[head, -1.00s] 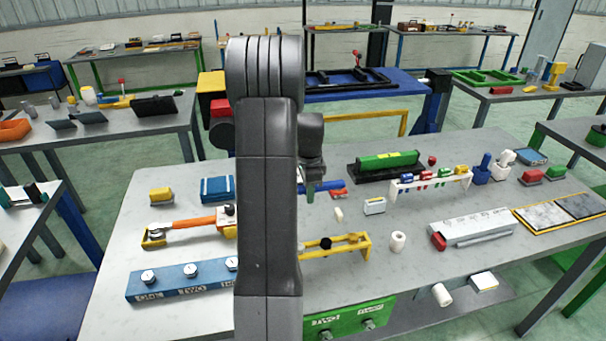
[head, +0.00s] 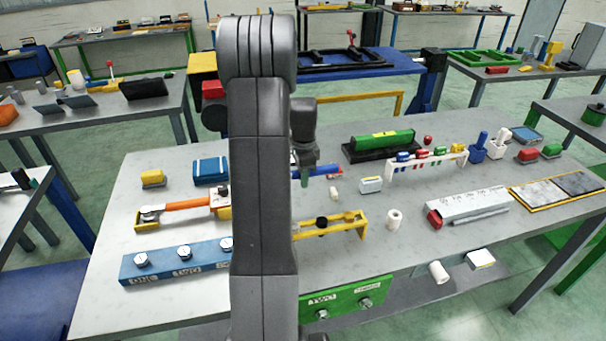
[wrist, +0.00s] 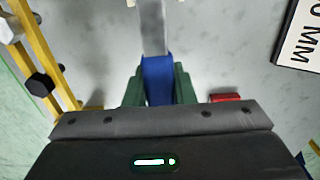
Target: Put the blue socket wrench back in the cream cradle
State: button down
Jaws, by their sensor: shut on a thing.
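The socket wrench shows in the wrist view as a blue handle (wrist: 158,80) with a silver shaft (wrist: 153,27) running up past the top edge. My gripper's green fingers (wrist: 158,88) are shut on the blue handle. In the head view my gripper (head: 305,180) is partly behind my own arm, above the middle of the grey table, with a blue bar (head: 328,170) beside it. Small cream bits flank the shaft at the top edge of the wrist view; I cannot tell whether they belong to the cream cradle. No cradle shows clearly.
A yellow bracket (head: 345,226) stands in front of my gripper. A small white box (head: 370,185) and a white rack with coloured tools (head: 467,160) are to the right. An orange-handled tool (head: 187,204) lies to the left. A red piece (wrist: 226,98) is close to the fingers.

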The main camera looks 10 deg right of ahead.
jog(key=shift+f+b, duration=2.3)
jog(key=shift+f, duration=1.5)
jog(key=c, duration=0.6)
grip_release()
jog(key=shift+c, duration=0.2)
jog(key=shift+r, duration=0.15)
jog(key=shift+r+p, duration=2.5)
jog(key=shift+r, duration=1.35)
jog(key=shift+f, duration=0.1)
jog(key=b, duration=0.4)
send_over(303, 204)
jog(key=shift+w+f, duration=0.1)
jog(key=shift+f, duration=3.15)
jog(key=shift+r, duration=0.1)
